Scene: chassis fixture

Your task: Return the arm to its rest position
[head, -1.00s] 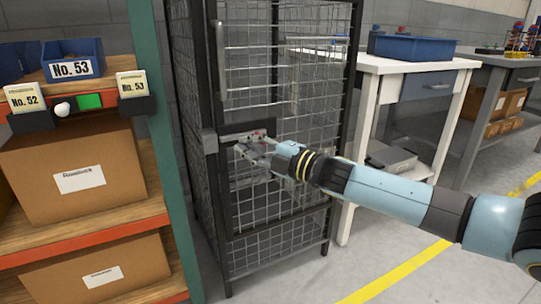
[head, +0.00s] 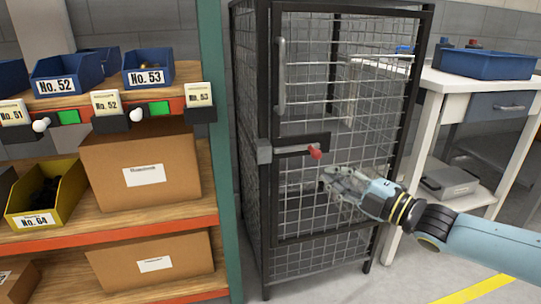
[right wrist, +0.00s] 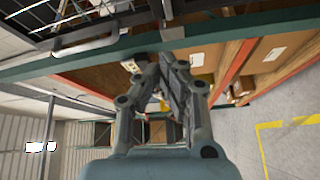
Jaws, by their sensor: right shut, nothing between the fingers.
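My right gripper (head: 335,180) is in front of the wire cage door (head: 350,110) in the head view, just below and right of the red latch knob (head: 314,152). The knob sits on the black latch bar (head: 292,149), and the gripper is apart from it. In the right wrist view my right gripper (right wrist: 168,75) shows up close, its fingers shut with nothing held. My right arm comes in from the right. My left gripper is not in view.
A shelf rack (head: 110,222) with blue bins, a yellow bin (head: 48,198) and cardboard boxes (head: 140,172) stands left of the cage. A white table (head: 470,82) with a blue bin (head: 488,62) stands right of it. Grey floor is open at the lower right.

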